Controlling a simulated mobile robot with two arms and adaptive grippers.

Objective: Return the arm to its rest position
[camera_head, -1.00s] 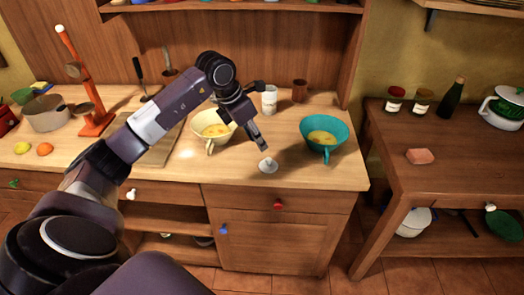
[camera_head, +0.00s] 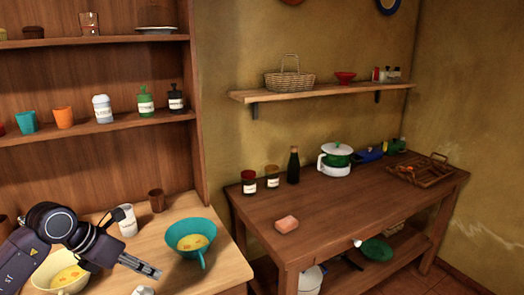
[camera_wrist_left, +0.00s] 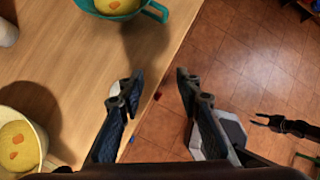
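My left gripper (camera_head: 149,268) is raised above the counter between two bowls. In the left wrist view its two fingers (camera_wrist_left: 157,88) are spread with nothing between them. A teal bowl (camera_head: 205,258) with yellow contents stands to its right, and a cream bowl (camera_head: 77,285) with yellow contents to its left. A small white object (camera_head: 143,291) shows at the bottom edge of the head view, below the gripper. In the left wrist view, a dark gripper that appears to be my right one (camera_wrist_left: 262,120) hangs over the floor at the right, its fingers apart.
The wooden counter (camera_wrist_left: 70,60) ends at an edge beneath my left gripper, with tiled floor beyond. A side table (camera_head: 340,212) holds jars, a bottle, a pot and a tray.

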